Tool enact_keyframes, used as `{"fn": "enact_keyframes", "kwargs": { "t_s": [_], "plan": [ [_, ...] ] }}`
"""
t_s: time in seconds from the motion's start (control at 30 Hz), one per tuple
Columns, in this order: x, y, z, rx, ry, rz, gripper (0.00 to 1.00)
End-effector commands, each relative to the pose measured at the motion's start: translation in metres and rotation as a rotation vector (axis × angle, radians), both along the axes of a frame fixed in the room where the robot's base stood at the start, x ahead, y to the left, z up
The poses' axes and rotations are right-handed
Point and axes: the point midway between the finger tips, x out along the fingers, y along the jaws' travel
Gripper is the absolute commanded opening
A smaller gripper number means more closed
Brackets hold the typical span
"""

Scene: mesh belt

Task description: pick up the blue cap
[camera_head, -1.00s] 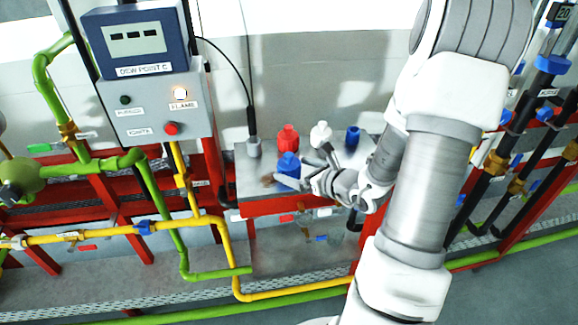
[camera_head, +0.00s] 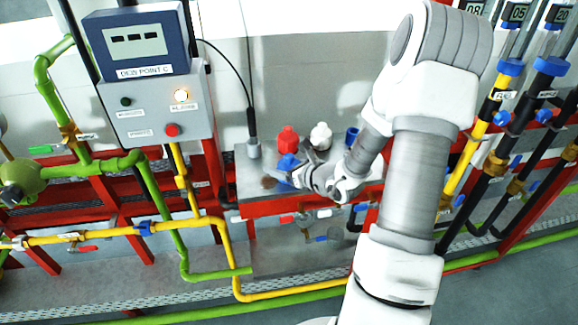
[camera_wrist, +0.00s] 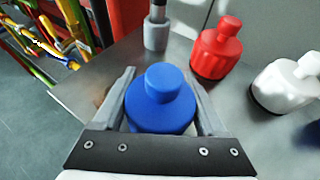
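The blue cap (camera_wrist: 160,103), a wide round body with a narrower knob, stands upright on the grey metal shelf. It fills the space between the two fingers of my gripper (camera_wrist: 159,72) in the wrist view. The fingers lie along its left and right sides and look open, with thin gaps; contact is hard to judge. In the head view the blue cap (camera_head: 288,161) is partly hidden by my gripper (camera_head: 291,174), which reaches in from the right.
A red cap (camera_wrist: 217,48) stands close behind on the right, with a white cap (camera_wrist: 287,84) farther right. Another blue piece (camera_head: 352,136) stands at the back right. A grey post (camera_wrist: 157,30) with a cable stands behind. Pipes (camera_head: 200,226) run in front.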

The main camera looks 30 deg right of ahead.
Motion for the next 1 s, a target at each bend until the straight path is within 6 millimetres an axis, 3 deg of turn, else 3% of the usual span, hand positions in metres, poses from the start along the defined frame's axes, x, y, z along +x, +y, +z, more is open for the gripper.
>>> {"fn": "enact_keyframes", "kwargs": {
  "t_s": [0.03,0.27,0.67,0.87,1.0],
  "plan": [
    [0.000,0.000,0.000,0.000,0.000,0.000,0.60],
    [0.000,0.000,0.000,0.000,0.000,0.000,0.19],
    [0.000,0.000,0.006,-0.001,-0.001,0.000,0.18],
    [0.000,0.000,0.025,-0.003,-0.003,0.001,0.18],
    [-0.003,-0.006,0.047,-0.005,-0.003,-0.004,0.18]
  ]
}}
